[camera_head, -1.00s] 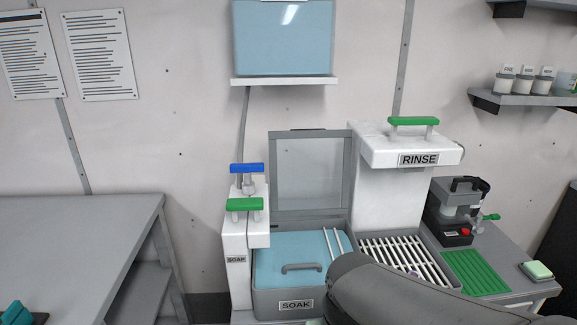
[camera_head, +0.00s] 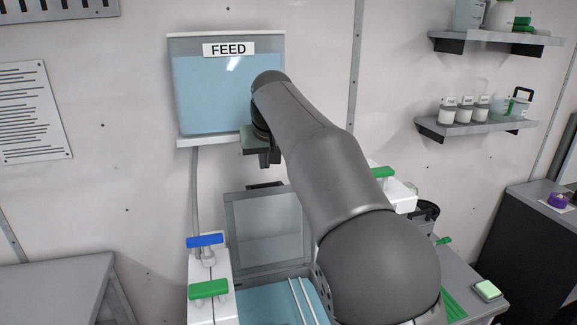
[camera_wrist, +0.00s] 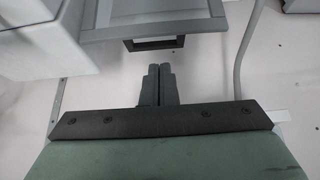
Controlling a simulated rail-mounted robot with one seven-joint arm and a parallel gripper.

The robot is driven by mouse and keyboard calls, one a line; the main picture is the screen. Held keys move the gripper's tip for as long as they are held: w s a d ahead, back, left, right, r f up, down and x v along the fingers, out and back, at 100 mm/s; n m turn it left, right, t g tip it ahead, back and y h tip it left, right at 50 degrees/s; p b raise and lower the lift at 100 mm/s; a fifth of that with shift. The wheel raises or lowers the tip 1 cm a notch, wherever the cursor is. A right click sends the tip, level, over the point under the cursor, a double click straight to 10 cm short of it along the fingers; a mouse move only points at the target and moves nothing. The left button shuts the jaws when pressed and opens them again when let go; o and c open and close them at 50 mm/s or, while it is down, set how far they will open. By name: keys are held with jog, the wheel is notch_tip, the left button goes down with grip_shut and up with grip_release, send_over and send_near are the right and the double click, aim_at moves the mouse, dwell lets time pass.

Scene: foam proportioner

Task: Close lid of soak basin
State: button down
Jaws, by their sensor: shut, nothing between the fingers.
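The soak basin's lid (camera_head: 268,228) stands open and upright at the back of the basin, a grey frame around a clear pane. Its dark handle (camera_head: 265,185) is on the top edge. The basin, with a blue surface inside (camera_head: 262,303), is partly hidden by my arm. My gripper (camera_head: 270,164) is shut and empty, pointing down just above the lid's handle in the head view. In the wrist view the shut fingers (camera_wrist: 157,72) point towards the handle (camera_wrist: 154,43) and the lid's frame (camera_wrist: 195,25), with a gap between.
The blue FEED tank (camera_head: 225,95) on its wall shelf is beside and behind my gripper. Left of the basin is a white post with a blue handle (camera_head: 205,241) and a green handle (camera_head: 208,289). The rinse unit's green handle (camera_head: 383,172) shows right of my arm.

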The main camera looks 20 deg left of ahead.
jog(key=p+x, duration=0.2)
jog(key=x, duration=0.7)
jog(key=shift+f, duration=0.25)
jog(key=shift+s+a, duration=0.1)
jog(key=shift+s, duration=0.05)
